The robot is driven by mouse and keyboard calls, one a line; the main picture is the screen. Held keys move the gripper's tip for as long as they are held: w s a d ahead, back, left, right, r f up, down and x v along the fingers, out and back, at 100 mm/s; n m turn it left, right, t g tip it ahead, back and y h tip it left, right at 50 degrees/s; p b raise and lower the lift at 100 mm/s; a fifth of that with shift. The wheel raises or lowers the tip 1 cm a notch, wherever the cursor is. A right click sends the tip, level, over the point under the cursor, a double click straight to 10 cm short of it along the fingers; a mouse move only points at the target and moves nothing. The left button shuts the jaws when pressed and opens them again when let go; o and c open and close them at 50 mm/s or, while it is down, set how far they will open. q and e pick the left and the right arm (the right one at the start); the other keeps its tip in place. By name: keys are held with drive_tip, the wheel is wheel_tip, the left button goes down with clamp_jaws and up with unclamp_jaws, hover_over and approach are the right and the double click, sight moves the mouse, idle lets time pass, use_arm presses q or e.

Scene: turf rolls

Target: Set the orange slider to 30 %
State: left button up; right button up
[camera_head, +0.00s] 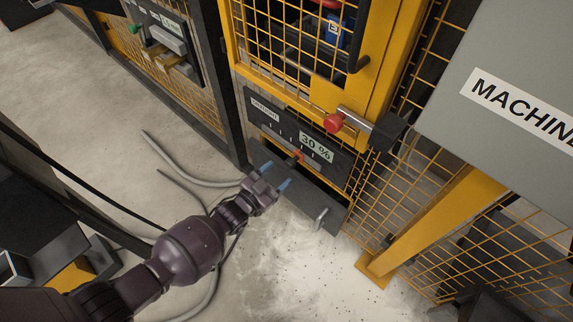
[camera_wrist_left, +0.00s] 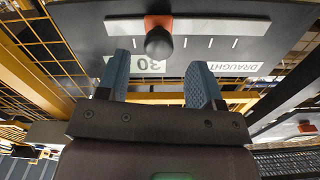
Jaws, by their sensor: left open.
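The orange slider (camera_head: 301,154) with its black knob (camera_head: 292,161) sits on the dark draught panel (camera_head: 264,107) low on the yellow machine. The panel's display (camera_head: 316,147) reads 30 %. My left gripper (camera_head: 277,174) is open and empty just in front of the panel, its blue fingers pointing at the knob. In the left wrist view the orange slider (camera_wrist_left: 158,21) sits on a pale track, and its round black knob (camera_wrist_left: 159,43) appears between and beyond the two fingertips, with a gap on each side. The display (camera_wrist_left: 150,63) is upside down there. My right gripper is not in view.
A grey flap (camera_head: 325,205) with a handle stands out below the panel, close under my gripper. A red-knobbed lever (camera_head: 334,122) sticks out above it. Yellow mesh (camera_head: 375,205) is at the right. Grey hoses (camera_head: 185,150) lie on the floor at the left.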

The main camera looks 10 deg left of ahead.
use_arm(q)
drive_tip(key=shift+p+v, duration=0.3)
drive_tip(key=shift+v, duration=1.55)
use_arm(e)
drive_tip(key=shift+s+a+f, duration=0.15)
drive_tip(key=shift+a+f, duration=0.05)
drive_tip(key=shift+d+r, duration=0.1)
